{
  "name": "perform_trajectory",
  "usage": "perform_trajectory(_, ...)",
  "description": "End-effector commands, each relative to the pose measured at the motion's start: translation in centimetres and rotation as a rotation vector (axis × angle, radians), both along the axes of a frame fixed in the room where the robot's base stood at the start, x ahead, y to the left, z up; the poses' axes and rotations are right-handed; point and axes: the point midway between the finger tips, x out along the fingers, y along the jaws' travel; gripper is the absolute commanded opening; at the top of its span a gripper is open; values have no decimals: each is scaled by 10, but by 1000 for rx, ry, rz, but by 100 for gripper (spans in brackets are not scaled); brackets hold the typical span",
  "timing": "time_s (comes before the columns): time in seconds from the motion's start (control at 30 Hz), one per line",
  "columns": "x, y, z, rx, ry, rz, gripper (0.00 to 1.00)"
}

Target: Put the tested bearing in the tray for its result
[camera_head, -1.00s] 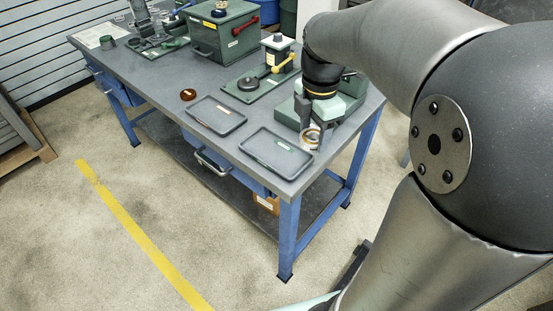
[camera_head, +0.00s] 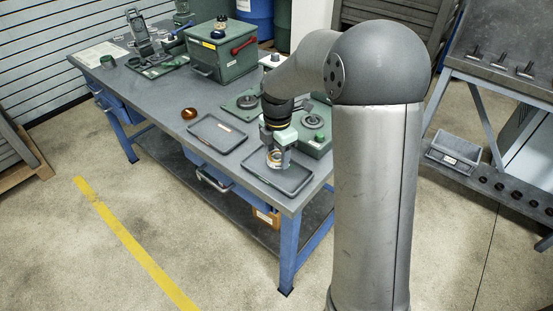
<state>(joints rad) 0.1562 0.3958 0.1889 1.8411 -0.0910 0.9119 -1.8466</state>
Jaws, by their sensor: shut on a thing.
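My gripper (camera_head: 276,160) points down over the right tray and is shut on the bearing (camera_head: 275,159), a small ring with an orange-brown tint seen between the fingers. The right tray (camera_head: 297,192) is shallow and dark grey, near the table's front right corner. The gripper hides part of its inside and its label. I cannot tell whether the bearing touches the tray floor.
A green machine (camera_head: 317,143) stands just behind the right tray. Another green base with a round disc (camera_head: 247,101) is farther back. A green box with a red handle (camera_head: 224,57) stands behind. An amber round object (camera_head: 188,113) lies left of the trays.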

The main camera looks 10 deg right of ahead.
Motion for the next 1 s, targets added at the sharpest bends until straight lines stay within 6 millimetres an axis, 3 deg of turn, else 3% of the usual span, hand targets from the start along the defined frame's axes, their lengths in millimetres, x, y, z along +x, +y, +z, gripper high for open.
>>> perform_trajectory(0.3, 4, 2, -35, 0, 1, 0, 21)
perform_trajectory(0.67, 5, 2, -40, 0, 0, 0, 21)
perform_trajectory(0.7, 4, 2, -40, 0, 0, 0, 64)
perform_trajectory(0.73, 4, 2, -39, 0, 0, 0, 72)
perform_trajectory(0.77, 4, 2, -39, 0, 0, 0, 77)
perform_trajectory(1.0, 4, 2, -39, 0, 0, 0, 77)
